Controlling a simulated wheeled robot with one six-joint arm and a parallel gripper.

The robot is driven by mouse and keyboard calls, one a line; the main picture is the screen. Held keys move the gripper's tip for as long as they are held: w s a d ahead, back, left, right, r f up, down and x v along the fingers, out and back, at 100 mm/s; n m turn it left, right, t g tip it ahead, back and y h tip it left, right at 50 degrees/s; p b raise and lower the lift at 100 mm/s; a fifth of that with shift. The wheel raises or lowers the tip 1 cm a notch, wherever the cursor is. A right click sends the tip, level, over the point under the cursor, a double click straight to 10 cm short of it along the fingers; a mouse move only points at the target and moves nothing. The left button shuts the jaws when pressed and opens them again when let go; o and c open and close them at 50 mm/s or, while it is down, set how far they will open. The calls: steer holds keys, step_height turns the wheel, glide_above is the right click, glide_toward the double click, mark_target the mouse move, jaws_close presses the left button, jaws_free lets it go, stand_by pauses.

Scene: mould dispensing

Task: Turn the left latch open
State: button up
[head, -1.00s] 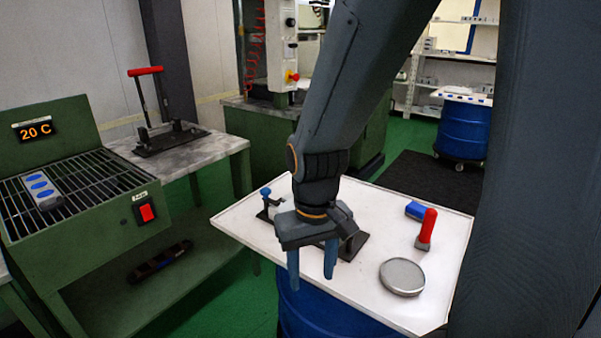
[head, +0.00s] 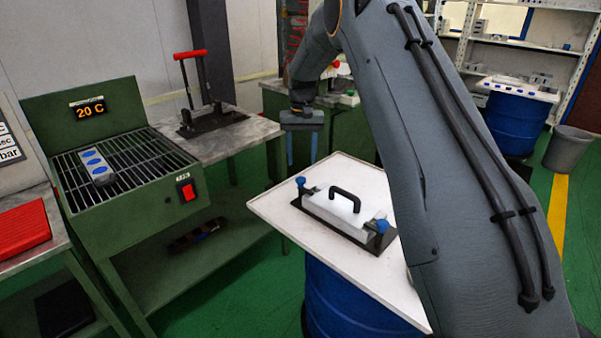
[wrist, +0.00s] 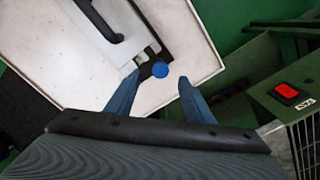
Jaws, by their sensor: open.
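A white mould block (head: 335,210) with a black handle (head: 345,196) sits on a dark plate on the white table. The left latch (head: 300,182) has a blue knob and stands at the block's left end. The right latch (head: 381,226) has a blue knob at the right end. My gripper (head: 302,163) points down, open and empty, behind and above the left latch in the head view. In the wrist view, one blue latch knob (wrist: 160,69) appears between and just beyond my open fingertips (wrist: 160,79). I see no contact.
The white table (head: 285,208) has bare room around the mould. A green heater (head: 130,190) with a grill and red switch stands left. A red-handled press (head: 195,90) stands on a grey bench behind. My arm hides the table's right part.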

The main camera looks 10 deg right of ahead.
mark_target(301, 179)
steer(key=shift+w+f, duration=0.1)
steer(key=shift+w, duration=0.3)
steer(key=shift+w+f, duration=0.1)
steer(key=shift+f, duration=0.1)
step_height(301, 179, down, 7)
steer(key=shift+f+p, duration=0.15)
steer(key=shift+p, duration=1)
steer(key=c, duration=1)
steer(key=shift+c, duration=0.2)
